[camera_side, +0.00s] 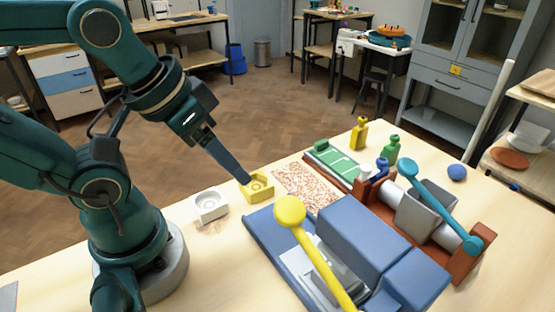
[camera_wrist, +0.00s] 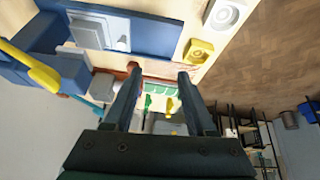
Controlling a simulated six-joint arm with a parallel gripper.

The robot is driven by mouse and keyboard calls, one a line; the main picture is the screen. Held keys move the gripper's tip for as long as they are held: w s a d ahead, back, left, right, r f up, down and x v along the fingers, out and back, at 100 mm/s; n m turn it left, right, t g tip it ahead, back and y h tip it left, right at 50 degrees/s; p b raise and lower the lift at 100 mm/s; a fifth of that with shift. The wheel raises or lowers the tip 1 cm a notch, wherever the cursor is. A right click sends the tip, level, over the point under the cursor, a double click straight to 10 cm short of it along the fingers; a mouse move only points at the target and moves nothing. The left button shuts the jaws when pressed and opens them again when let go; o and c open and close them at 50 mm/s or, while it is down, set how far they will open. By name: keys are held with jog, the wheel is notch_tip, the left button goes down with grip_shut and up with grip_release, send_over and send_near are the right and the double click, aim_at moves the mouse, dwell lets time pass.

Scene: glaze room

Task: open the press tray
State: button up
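A blue press (camera_side: 365,235) stands at the front of the table, with a yellow ball-ended lever (camera_side: 291,211) slanting across it. Its flat blue base (camera_side: 268,232) reaches out to the left and carries a pale grey plate (camera_side: 312,268), partly hidden by the lever. In the wrist view the plate (camera_wrist: 98,30) and lever (camera_wrist: 35,68) are at upper left. I cannot tell for certain which part is the tray. My gripper (camera_side: 243,182) is beyond the press's left end, near a yellow block. In the wrist view its fingers (camera_wrist: 158,72) are apart with nothing held.
The yellow block (camera_side: 260,190) and a white block (camera_side: 211,207) lie near my gripper. A speckled sheet (camera_side: 307,187), a green-topped tray (camera_side: 335,160), small bottles (camera_side: 359,134) and a brown roller machine (camera_side: 470,262) with a teal lever lie beyond. The table's near left is clear.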

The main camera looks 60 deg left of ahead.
jog(key=w+d+r+n+g+h, duration=0.1)
jog(key=w+d+r+n+g, duration=0.1)
jog(key=w+n, duration=0.15)
jog(key=n+g+h, duration=0.2)
jog(key=n+g, duration=0.3)
jog(key=g, duration=0.1)
send_over(308, 227)
jog(key=s+d, duration=0.2)
notch_tip(308, 227, down, 9)
jog(key=shift+d+f+m+g, duration=0.1)
jog(key=shift+f+m+g, duration=0.2)
jog(key=shift+f, duration=0.25)
jog(key=shift+x, duration=2.2)
grip_shut()
jog(key=shift+r, duration=0.1)
